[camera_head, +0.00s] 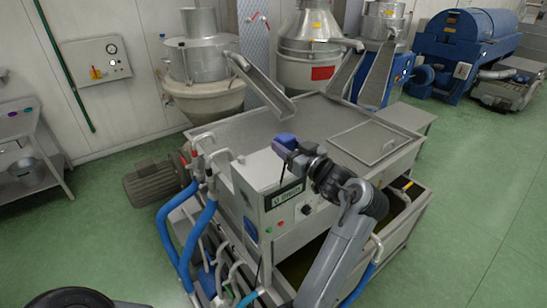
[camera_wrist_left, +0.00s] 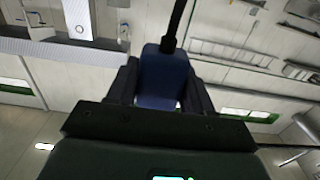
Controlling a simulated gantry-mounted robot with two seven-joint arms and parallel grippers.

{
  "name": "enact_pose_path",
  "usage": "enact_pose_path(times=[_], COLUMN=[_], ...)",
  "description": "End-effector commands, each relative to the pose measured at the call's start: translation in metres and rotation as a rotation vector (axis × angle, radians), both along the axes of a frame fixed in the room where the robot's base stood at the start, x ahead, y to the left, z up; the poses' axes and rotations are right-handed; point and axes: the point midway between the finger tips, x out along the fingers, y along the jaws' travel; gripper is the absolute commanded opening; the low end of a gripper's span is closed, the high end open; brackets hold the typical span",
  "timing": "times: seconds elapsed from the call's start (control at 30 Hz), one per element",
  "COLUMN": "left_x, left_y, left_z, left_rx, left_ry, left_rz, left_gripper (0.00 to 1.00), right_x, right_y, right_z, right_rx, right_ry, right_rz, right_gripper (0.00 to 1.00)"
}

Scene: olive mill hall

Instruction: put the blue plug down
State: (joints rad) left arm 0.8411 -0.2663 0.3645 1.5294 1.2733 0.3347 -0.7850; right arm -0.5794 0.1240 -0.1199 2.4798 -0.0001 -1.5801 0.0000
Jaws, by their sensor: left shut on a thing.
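The blue plug (camera_head: 285,140) is at the end of my left gripper (camera_head: 292,149), above the top of the grey control box in the head view. In the left wrist view the blue plug (camera_wrist_left: 166,78) sits between the two dark fingers of my left gripper (camera_wrist_left: 160,88), which are shut on it. A black cable (camera_wrist_left: 178,22) runs from the plug's far end. I cannot tell from these views whether the plug touches anything below. My right gripper is not in view.
The control box (camera_head: 270,205) has a label, buttons and a blue fitting (camera_head: 251,229) on its side. Behind it stands a steel tank with a flat lid (camera_head: 376,142). Blue hoses (camera_head: 201,232) and a motor (camera_head: 155,184) are at left. Green floor (camera_head: 480,200) is clear at right.

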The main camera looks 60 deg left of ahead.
Motion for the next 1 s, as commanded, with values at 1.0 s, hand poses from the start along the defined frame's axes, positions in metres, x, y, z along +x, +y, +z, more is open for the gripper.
enact_pose_path(times=[1.0], left_x=[-0.007], left_y=[0.078], left_z=[-0.086], left_rx=[0.001], left_ry=[-0.001], left_rz=[-0.003], left_gripper=[0.02], right_x=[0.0], right_y=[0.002], right_z=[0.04], right_rx=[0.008], right_ry=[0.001], right_rz=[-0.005], right_gripper=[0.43])
